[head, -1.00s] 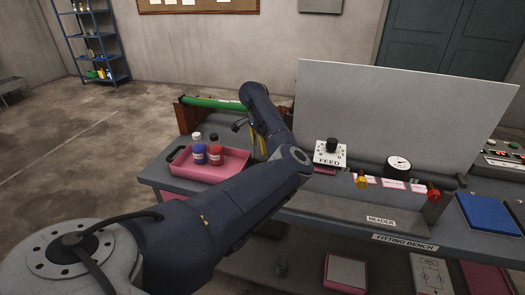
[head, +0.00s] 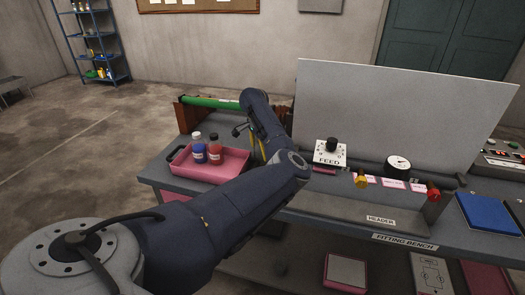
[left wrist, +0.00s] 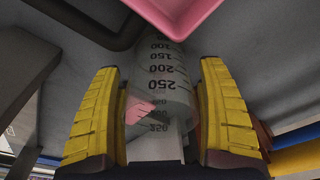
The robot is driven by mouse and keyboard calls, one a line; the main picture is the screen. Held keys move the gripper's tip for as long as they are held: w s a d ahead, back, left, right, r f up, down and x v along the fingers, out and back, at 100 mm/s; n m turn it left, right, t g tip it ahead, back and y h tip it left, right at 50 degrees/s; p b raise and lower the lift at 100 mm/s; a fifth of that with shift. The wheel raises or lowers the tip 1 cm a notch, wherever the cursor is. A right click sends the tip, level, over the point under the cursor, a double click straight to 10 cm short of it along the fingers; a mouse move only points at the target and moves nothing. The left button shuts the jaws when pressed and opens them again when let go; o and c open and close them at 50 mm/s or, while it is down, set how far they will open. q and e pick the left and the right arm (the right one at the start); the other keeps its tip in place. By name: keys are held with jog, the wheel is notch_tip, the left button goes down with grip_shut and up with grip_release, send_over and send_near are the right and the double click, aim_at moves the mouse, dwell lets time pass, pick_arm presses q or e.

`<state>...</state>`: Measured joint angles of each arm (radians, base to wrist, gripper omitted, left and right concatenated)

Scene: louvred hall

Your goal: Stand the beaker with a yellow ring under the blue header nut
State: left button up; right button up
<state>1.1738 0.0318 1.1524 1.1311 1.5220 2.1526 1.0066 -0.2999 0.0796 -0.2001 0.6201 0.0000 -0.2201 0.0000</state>
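A clear beaker (left wrist: 165,85) with dark volume marks stands out between my left gripper's yellow fingers (left wrist: 160,105) in the left wrist view. A finger lies along each side of it, close to its wall. I cannot tell whether the fingers press on it. No yellow ring is discernible on it. In the head view, my left forearm hides the beaker and most of the gripper. The header (head: 340,202) runs along the bench, with a yellow nut (head: 361,181) and a red nut (head: 433,193). I see no blue nut. My right gripper is not in view.
A pink tray (head: 236,166) holding a blue and a red bottle is on the bench's left; its corner (left wrist: 180,22) is close to the beaker. A feed knob box (head: 329,155), a gauge (head: 398,165) and a large grey panel (head: 400,110) stand behind the header. A blue mat (head: 489,213) lies right.

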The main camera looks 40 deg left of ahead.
pick_arm(q)
notch_tip(320, 180, up, 11)
jog(key=s, duration=0.1)
jog(key=shift+s+a+r, duration=0.15)
jog(key=shift+s+a, duration=0.05)
jog(key=shift+a, duration=0.1)
jog(key=shift+o, duration=0.7)
jog(key=shift+s+r, duration=0.1)
jog(key=shift+r, duration=0.35)
